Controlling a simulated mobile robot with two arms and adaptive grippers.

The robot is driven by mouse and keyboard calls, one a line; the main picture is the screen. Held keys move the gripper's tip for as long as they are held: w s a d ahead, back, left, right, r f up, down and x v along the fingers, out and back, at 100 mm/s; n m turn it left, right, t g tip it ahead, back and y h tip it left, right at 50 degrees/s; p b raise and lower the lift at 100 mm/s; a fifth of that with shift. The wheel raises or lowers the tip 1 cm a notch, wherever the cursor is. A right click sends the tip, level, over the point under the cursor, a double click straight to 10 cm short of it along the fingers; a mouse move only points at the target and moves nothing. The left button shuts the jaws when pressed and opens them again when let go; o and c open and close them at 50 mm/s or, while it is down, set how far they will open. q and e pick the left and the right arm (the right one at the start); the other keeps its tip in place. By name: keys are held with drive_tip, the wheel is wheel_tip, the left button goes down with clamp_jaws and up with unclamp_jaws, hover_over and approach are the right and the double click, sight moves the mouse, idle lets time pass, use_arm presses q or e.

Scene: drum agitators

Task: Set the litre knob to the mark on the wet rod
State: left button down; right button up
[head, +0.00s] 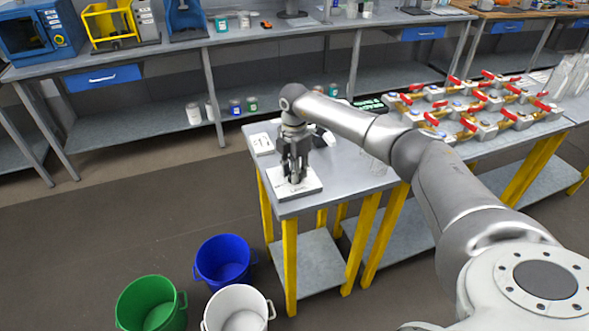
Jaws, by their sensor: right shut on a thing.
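My right gripper (294,175) points down over a flat white panel (309,188) at the front left corner of the grey table. It is shut on the litre knob, which its fingers hide almost wholly. The panel has small dark lettering on its front part, too small to read. I cannot make out the wet rod or its mark in this view. My left gripper is not in view.
A small white labelled block (261,144) lies at the table's left edge. Red-handled valves (470,105) fill the bench at right. Green (150,305), blue (223,262) and white (238,309) buckets stand on the floor. A long workbench (290,38) runs behind.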

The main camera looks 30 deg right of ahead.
drive_tip(key=shift+w+d+r, duration=0.1)
drive_tip(key=shift+r, duration=0.05)
drive_tip(key=o, duration=1.1)
drive_tip(key=shift+c, duration=0.2)
wheel_tip(320, 180, up, 12)
